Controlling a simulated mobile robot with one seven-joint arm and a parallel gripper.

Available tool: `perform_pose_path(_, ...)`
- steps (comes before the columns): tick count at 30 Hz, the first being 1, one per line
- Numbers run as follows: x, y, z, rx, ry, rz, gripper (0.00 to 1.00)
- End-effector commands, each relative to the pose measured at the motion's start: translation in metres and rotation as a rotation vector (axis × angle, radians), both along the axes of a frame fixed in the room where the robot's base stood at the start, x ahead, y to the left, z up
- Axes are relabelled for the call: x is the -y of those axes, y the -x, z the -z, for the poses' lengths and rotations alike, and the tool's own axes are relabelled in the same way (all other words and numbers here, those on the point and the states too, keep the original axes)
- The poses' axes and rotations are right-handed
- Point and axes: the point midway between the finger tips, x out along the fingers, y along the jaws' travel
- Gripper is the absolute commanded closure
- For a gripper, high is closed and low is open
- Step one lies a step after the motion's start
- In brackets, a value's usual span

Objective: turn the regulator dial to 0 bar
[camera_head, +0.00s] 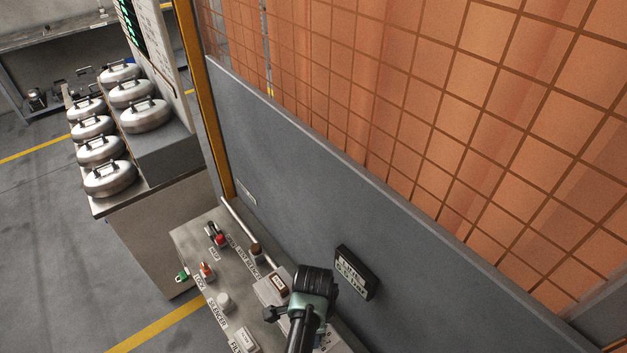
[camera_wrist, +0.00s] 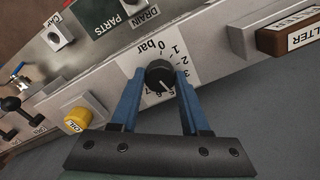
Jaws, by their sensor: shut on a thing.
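The regulator dial (camera_wrist: 160,74) is a round black knob with a white pointer line, on a white scale plate (camera_wrist: 183,47) in the wrist view. The scale reads "0 bar" at the upper left, 1 to 3 down the right and 5 to 7 below. The pointer line points down and slightly right, towards the lower numbers; the exact value is hard to read. My gripper (camera_wrist: 160,80) has its two blue fingers on either side of the knob, shut on it. In the head view my wrist (camera_head: 308,292) hides the dial.
The bench panel (camera_head: 205,245) carries labelled fittings. A yellow cap (camera_wrist: 77,119) sits left of the dial, a brown filter block (camera_wrist: 285,40) to the right. A grey wall with orange mesh (camera_head: 500,120) rises behind. A small display (camera_head: 357,273) hangs beside my wrist.

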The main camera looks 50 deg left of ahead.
Motion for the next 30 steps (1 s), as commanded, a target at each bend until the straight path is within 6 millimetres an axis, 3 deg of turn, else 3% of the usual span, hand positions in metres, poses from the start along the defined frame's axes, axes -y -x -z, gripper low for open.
perform_pose_path(30,-0.0002,-0.0001,-0.0016,0.000,-0.002,-0.965,1.00)
